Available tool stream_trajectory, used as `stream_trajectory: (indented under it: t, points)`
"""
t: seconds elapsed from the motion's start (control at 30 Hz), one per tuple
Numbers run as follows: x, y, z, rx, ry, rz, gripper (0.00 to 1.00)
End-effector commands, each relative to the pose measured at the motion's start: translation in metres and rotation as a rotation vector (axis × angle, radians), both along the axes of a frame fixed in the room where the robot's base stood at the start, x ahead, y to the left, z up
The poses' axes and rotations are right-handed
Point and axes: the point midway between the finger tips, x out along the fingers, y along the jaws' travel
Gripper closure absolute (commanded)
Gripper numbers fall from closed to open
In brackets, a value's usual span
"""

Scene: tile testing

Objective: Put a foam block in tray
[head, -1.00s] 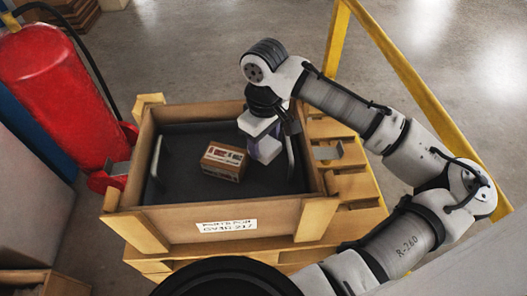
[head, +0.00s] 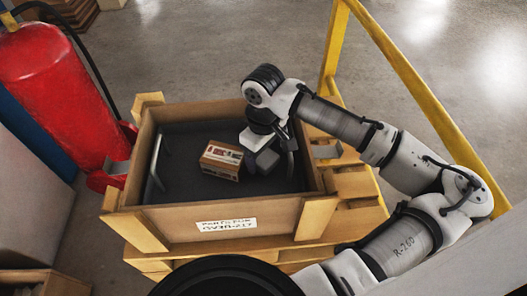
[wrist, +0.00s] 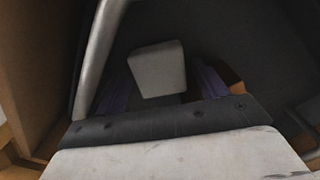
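A dark tray (head: 185,187) with two metal handles lies inside a wooden crate. A pale grey foam block (wrist: 158,70) rests in the tray near its right handle; it also shows in the head view (head: 267,160). My gripper (wrist: 162,88) is low over the tray, its two purple fingers on either side of the block. Narrow gaps show between the block and the fingers, so the gripper looks open. In the head view my gripper (head: 262,150) partly hides the block and the fingers are hard to make out.
A small printed cardboard box (head: 221,160) lies in the tray left of the block. The wooden crate walls (head: 160,216) surround the tray. A red fire extinguisher (head: 55,80) stands left, and a yellow rail (head: 425,95) runs along the right.

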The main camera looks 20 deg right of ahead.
Motion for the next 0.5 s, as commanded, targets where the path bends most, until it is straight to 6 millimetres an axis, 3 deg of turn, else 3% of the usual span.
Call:
stream_trajectory:
  t: [0.33,0.5]
  points:
    - [0.0,0.0,0.003,-0.001,0.0,0.0,0.25]
    - [0.001,0.0,0.023,-0.001,-0.003,0.0,0.25]
